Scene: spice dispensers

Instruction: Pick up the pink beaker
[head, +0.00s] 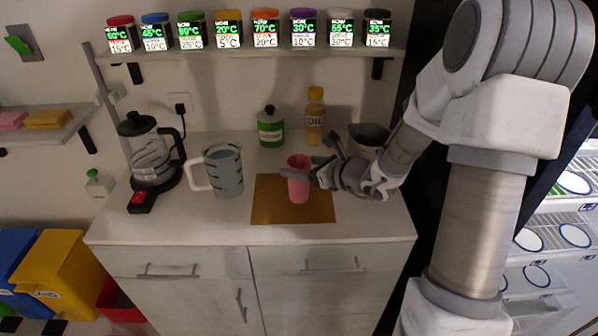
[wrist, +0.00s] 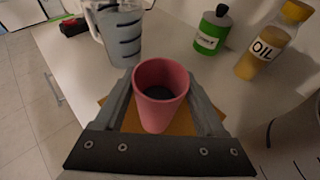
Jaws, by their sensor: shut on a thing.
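The pink beaker (head: 298,186) stands upright over the brown mat (head: 262,211) on the white counter. In the wrist view the pink beaker (wrist: 160,113) is between my gripper's two fingers, with its open rim facing the camera. My gripper (head: 306,174) reaches in from the right and is shut on the beaker. The fingers lie along both sides of it in the wrist view (wrist: 160,105). I cannot tell whether the beaker's base touches the mat.
A measuring jug (head: 226,172) and a coffee maker (head: 152,160) stand left of the mat. A green bottle (head: 271,131), an oil bottle (head: 315,118) and a dark pot (head: 368,136) stand behind. Several spice dispensers (head: 229,30) line the shelf above. The counter's front strip is clear.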

